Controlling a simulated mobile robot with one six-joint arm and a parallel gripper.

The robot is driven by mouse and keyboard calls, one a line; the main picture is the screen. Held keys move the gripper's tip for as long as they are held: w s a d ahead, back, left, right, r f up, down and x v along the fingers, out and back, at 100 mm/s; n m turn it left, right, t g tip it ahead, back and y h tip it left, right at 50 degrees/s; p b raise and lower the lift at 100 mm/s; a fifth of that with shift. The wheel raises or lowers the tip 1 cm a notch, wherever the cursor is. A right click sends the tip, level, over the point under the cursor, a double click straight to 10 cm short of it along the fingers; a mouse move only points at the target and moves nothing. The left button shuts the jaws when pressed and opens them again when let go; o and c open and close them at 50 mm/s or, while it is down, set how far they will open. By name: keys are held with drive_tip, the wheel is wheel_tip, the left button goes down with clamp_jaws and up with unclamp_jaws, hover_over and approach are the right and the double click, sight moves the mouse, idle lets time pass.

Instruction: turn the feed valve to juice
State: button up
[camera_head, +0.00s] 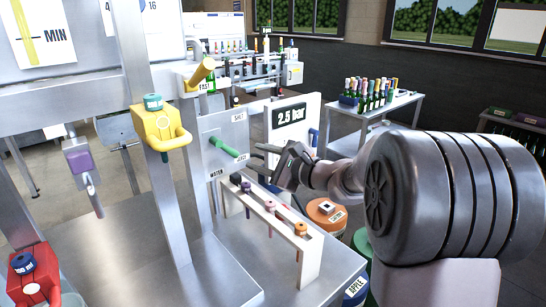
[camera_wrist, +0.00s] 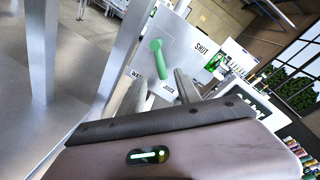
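The feed valve has a green lever (camera_head: 226,147) on a pale upright panel (camera_head: 212,127). The panel carries a SHUT label (camera_head: 239,117) above and a WATER label (camera_head: 216,173) below. In the wrist view the green lever (camera_wrist: 155,62) hangs from its pivot and passes between the WATER label (camera_wrist: 136,75) and the JUICE label (camera_wrist: 168,89). I cannot tell which label it is set to. My gripper (camera_head: 261,152) is just right of the lever's end, apart from it. Its two fingers (camera_wrist: 200,87) are spread with nothing between them.
A wooden rack (camera_head: 268,220) with several coloured-top tools stands below my gripper. A panel reading 2.5 bar (camera_head: 291,115) is close behind it. A yellow valve block (camera_head: 161,128) and steel posts stand to the left. The steel bench (camera_head: 215,270) has bare room in front.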

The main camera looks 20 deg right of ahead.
drive_tip(key=v, duration=0.5)
drive_tip(key=shift+s+d+p, duration=0.15)
drive_tip(key=shift+s+p, duration=0.15)
